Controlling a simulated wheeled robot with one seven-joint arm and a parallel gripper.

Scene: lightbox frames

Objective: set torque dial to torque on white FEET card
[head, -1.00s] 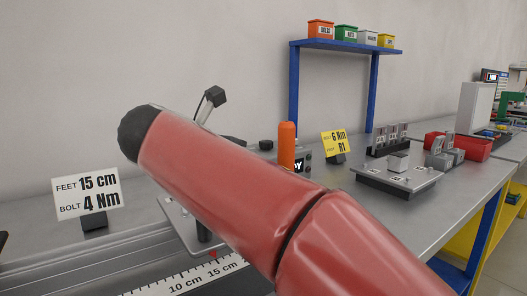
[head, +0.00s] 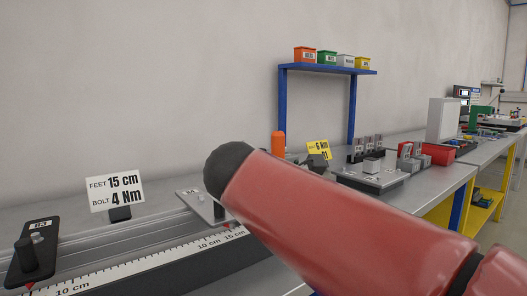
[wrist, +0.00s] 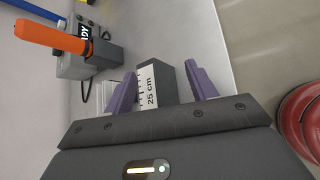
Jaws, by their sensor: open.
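The white FEET card (head: 115,192) stands at the left of the bench in the head view and reads FEET 15 cm, BOLT 4 Nm. An orange tool handle (head: 278,143) stands upright behind my arm; in the wrist view the orange tool (wrist: 52,36) is beside a grey box (wrist: 95,62) with a partly visible label ending in DY. I cannot make out a torque dial or its setting. My gripper (wrist: 161,73) is open with purple fingers, above the rail end (wrist: 167,82) marked 25 cm. The head view does not show my gripper.
A yellow card (head: 319,150) reads 6 Nm. Fixtures (head: 372,176) and a red bin (head: 437,153) stand to the right. A blue shelf (head: 328,69) holds small bins.

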